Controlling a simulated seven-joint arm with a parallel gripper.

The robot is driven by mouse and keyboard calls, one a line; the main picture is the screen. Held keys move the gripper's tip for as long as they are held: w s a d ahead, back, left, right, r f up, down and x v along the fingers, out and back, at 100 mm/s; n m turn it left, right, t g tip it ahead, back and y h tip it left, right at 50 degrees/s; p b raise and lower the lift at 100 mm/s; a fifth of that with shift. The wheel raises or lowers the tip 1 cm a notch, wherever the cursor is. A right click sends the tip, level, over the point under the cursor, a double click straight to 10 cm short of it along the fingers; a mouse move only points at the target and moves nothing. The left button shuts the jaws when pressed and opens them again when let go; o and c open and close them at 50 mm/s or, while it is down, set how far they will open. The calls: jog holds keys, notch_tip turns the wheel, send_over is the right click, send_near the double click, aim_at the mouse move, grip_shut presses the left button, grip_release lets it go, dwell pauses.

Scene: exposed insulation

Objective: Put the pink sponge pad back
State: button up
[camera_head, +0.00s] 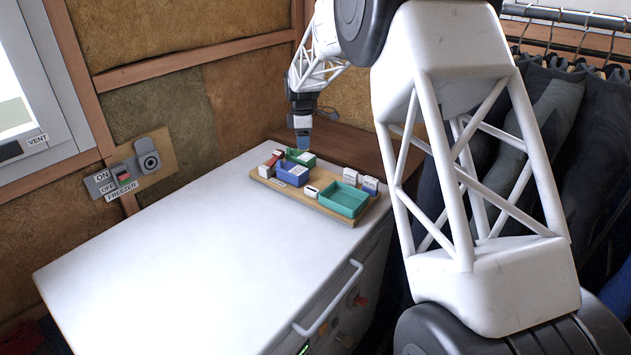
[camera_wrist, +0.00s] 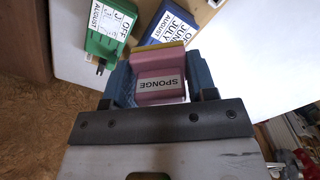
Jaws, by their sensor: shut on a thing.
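The pink sponge pad (camera_wrist: 160,88), with a "SPONGE" label and a yellowish far edge, sits between the two blue fingers of my gripper (camera_wrist: 158,72) in the wrist view. My gripper is shut on it. In the head view my gripper (camera_head: 303,141) points down at the far end of the white worktop, over or just behind the small green bin; I cannot tell the height. The sponge cannot be made out there.
Small white blocks (camera_head: 351,176) and a red item (camera_head: 272,159) are also on the board. The near worktop (camera_head: 190,255) is clear. Clothes (camera_head: 560,130) hang at right.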

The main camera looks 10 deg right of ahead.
jog(key=s+d+f+m, duration=0.2)
jog(key=s+f+m, duration=0.1)
jog(key=s, duration=0.7)
jog(key=s+d+f+m, duration=0.3)
jog(key=s+f+m, duration=0.1)
jog(key=s, duration=0.7)
jog(key=shift+d+m, duration=0.3)
jog(key=shift+m, duration=0.4)
send_over(321, 186)
jog(key=shift+a+f, duration=0.1)
jog(key=shift+f, duration=0.7)
jog(key=shift+f, duration=1.75)
jog(key=shift+f, duration=0.15)
jog(key=o, duration=0.6)
